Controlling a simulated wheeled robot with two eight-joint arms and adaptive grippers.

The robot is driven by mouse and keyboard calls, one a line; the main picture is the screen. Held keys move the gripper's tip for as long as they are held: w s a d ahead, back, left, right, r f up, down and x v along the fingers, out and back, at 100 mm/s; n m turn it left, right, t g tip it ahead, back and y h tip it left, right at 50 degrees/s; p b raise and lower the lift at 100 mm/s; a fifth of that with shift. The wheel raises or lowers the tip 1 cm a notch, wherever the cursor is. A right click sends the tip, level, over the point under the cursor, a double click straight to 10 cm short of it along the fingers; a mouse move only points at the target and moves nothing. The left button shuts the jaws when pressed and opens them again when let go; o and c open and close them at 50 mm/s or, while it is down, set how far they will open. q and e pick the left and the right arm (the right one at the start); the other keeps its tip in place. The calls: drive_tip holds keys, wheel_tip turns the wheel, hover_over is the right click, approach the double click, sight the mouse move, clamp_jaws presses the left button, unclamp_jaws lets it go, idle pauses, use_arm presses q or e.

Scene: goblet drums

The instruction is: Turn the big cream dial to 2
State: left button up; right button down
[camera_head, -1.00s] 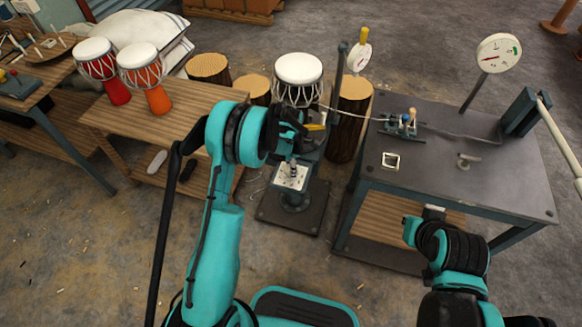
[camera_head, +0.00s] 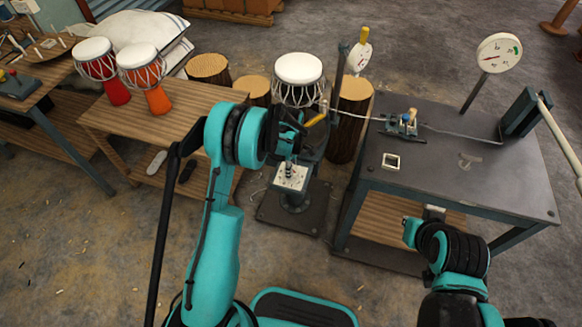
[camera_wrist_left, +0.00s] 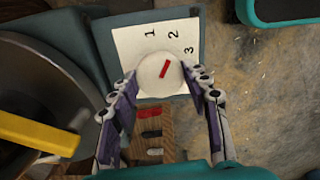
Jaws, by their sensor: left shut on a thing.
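The cream dial (camera_wrist_left: 161,74) is a round knob with a red mark, on a white plate (camera_wrist_left: 130,45) printed 1, 2 and 3. In the left wrist view my left gripper (camera_wrist_left: 162,88) is shut on the dial, one finger on each side. The red mark leans up and right, near the 2 and slightly toward the 3. In the head view the plate (camera_head: 292,177) sits on a dark stand, with my left gripper (camera_head: 290,157) over it. My right arm is low at the right; its fingers cannot be made out.
A yellow handle (camera_head: 315,120) is close beside my left gripper. A white-topped drum (camera_head: 298,68) stands behind. The dark table (camera_head: 450,185) at right holds a small clamp (camera_head: 402,124) and a round gauge (camera_head: 498,53). Two red and orange drums (camera_head: 140,62) stand on the left bench.

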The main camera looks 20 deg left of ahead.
use_arm(q)
drive_tip(key=o, duration=1.2)
drive_tip(key=shift+c, duration=0.2)
wheel_tip(320, 180, up, 12)
